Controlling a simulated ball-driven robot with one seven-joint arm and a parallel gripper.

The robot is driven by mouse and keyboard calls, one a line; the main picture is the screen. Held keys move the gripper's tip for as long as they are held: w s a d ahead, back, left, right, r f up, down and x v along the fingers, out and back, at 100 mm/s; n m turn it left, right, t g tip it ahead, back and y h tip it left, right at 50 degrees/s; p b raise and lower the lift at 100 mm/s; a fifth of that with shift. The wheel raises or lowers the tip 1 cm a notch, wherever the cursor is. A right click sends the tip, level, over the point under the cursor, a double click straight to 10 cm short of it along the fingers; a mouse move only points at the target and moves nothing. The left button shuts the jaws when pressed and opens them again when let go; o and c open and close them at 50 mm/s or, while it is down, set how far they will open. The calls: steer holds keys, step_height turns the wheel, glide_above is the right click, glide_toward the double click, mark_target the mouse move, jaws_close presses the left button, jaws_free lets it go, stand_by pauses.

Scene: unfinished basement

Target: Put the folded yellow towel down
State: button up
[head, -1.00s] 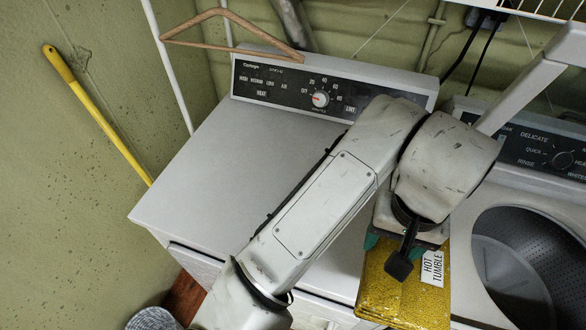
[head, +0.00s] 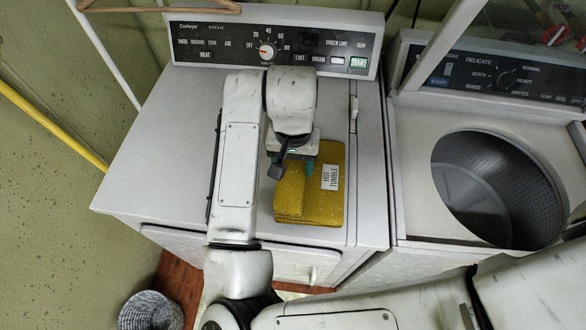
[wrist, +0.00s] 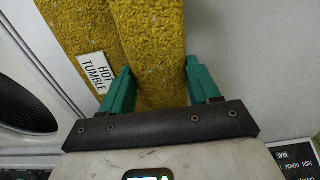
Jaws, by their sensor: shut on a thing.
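The folded yellow towel (head: 318,205) has a white "HOT TUMBLE" label. In the head view it is over the right front part of the dryer's flat white top (head: 170,160); I cannot tell whether it touches the top. My gripper (head: 292,168) is at the towel's back edge, pointing down. In the wrist view the teal fingers (wrist: 160,88) stand on both sides of one fold of the towel (wrist: 155,50), shut on it. The label side of the towel spreads left beyond the fingers. The towel's underside is hidden.
The dryer's control panel (head: 270,47) rises behind. To the right stands a washer (head: 410,180) with an open round drum (head: 495,190). A grey basket (head: 150,312) is on the floor at lower left. The dryer top left of my arm is clear.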

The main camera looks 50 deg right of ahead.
steer(key=shift+f, duration=1.55)
steer(key=shift+f, duration=0.15)
steer(key=o, duration=1.2)
step_height(320, 180, up, 11)
steer(key=shift+r, duration=0.7)
steer(key=shift+s, duration=0.1)
